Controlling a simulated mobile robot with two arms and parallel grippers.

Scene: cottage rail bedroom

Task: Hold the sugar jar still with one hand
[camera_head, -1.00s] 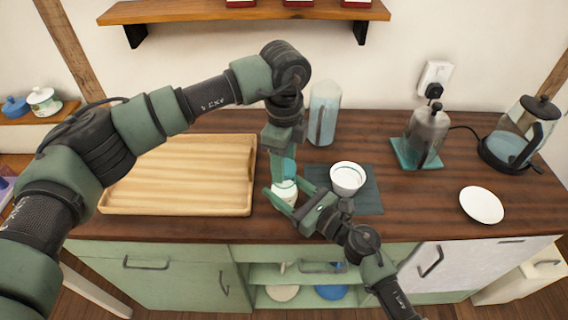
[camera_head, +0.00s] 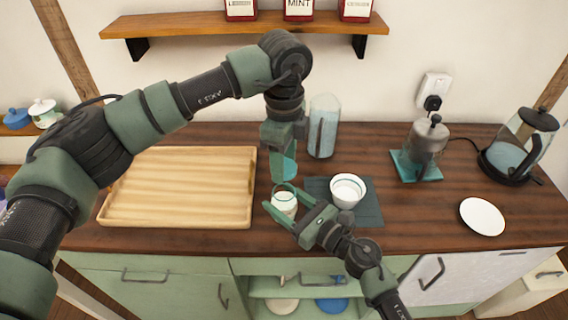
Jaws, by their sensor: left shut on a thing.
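The sugar jar (camera_head: 285,204), a small pale jar with a teal rim, stands on the wooden counter left of the dark mat. My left gripper (camera_head: 284,172) points straight down above the jar. It is shut on a teal piece (camera_head: 290,168) that looks like the jar's lid; the fingers partly hide it. My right gripper (camera_head: 287,205) comes from the front right with its fingers apart. One finger is at the jar's front left and the other at its right. I cannot tell whether either finger touches the jar.
A white bowl (camera_head: 348,189) stands on the dark mat (camera_head: 370,212) just right of the jar. A wooden tray (camera_head: 180,190) lies to the left. A tall clear container (camera_head: 323,125) stands behind. A press (camera_head: 428,145), white plate (camera_head: 482,216) and glass kettle (camera_head: 518,145) stand right.

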